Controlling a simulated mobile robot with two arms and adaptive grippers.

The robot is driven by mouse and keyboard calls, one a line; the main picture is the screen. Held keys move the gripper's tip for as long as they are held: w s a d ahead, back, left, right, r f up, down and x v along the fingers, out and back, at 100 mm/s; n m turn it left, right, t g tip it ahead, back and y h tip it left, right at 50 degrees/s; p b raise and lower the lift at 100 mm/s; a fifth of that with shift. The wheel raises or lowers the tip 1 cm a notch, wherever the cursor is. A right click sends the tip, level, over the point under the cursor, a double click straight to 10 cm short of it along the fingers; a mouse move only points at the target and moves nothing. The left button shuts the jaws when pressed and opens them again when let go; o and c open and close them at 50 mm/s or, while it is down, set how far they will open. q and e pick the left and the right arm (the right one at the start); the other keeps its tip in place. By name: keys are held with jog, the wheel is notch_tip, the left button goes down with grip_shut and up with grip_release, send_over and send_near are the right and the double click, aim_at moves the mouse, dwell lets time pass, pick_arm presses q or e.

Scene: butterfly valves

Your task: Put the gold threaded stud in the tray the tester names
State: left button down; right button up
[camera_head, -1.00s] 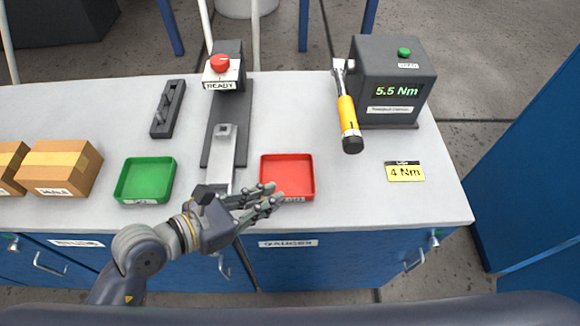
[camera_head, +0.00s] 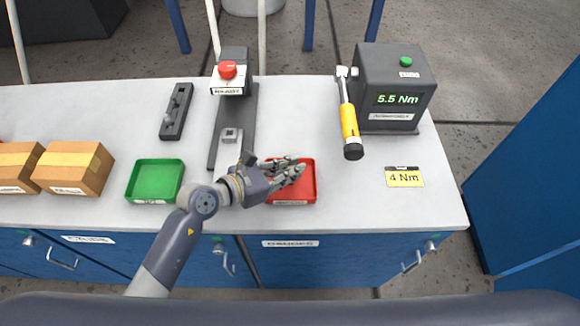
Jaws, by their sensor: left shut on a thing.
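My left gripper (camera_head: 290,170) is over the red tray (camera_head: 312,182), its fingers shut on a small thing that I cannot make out. No gold threaded stud shows clearly anywhere else. The green tray (camera_head: 154,181) stands to the left, and it looks empty. The labels on both trays are too small to read. The grey tester (camera_head: 392,88) at the right shows 5.5 Nm on its display. A yellow card (camera_head: 404,177) in front of it reads 4 Nm. My right gripper is not in view.
A dark fixture (camera_head: 228,131) with a red button (camera_head: 228,70) and a READY sign stands behind my arm. A black rack (camera_head: 176,111) and cardboard boxes (camera_head: 76,167) are at the left.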

pick_arm(q)
jog(key=shift+f, duration=0.3)
jog(key=c, duration=1.7)
grip_release()
jog(key=shift+o, duration=0.2)
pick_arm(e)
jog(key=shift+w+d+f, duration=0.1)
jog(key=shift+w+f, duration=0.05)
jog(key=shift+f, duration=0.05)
pick_arm(q)
jog(key=shift+r, duration=0.15)
jog(key=shift+r, duration=0.35)
jog(key=b+v, duration=0.2)
jog(key=v, duration=1)
jog(key=shift+f, duration=0.25)
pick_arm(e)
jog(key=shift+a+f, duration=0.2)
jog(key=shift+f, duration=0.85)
